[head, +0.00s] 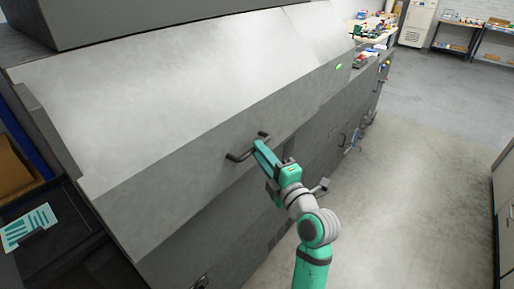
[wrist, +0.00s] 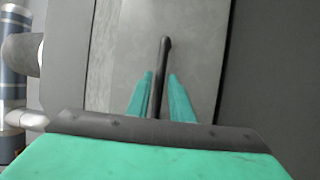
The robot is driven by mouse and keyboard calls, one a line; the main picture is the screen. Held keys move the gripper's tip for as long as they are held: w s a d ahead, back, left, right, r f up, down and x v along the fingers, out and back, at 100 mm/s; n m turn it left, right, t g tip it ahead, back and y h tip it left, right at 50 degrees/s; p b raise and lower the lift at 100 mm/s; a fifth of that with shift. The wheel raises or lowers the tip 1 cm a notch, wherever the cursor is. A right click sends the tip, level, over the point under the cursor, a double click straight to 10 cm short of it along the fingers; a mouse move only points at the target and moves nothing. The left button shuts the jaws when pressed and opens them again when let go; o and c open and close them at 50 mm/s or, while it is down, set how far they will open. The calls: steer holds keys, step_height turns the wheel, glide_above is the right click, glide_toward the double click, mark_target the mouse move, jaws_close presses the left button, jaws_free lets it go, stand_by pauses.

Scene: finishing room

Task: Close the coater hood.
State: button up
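The coater hood (head: 170,75) is a large, pale grey metal cover with a sloping top and a front face, filling the left and middle of the head view. It looks lowered over the machine body; I cannot tell whether it is fully seated. A dark bar handle (head: 238,157) sticks out from its front face. My gripper (head: 261,147) is at this handle. In the wrist view the handle bar (wrist: 163,60) lies between my two green fingers (wrist: 160,95), with a narrow gap showing on each side. Contact is not visible.
A green light (head: 339,66) glows on the machine's front right. Below the hood are grey panels with small handles (head: 343,140). A dark shelf with a teal-printed card (head: 28,228) stands at left. The floor (head: 420,140) on the right is clear, with a grey cabinet (head: 504,200) at the edge.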

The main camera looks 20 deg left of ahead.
steer(key=shift+x, duration=1.3)
steer(key=shift+c, duration=0.3)
jaws_close()
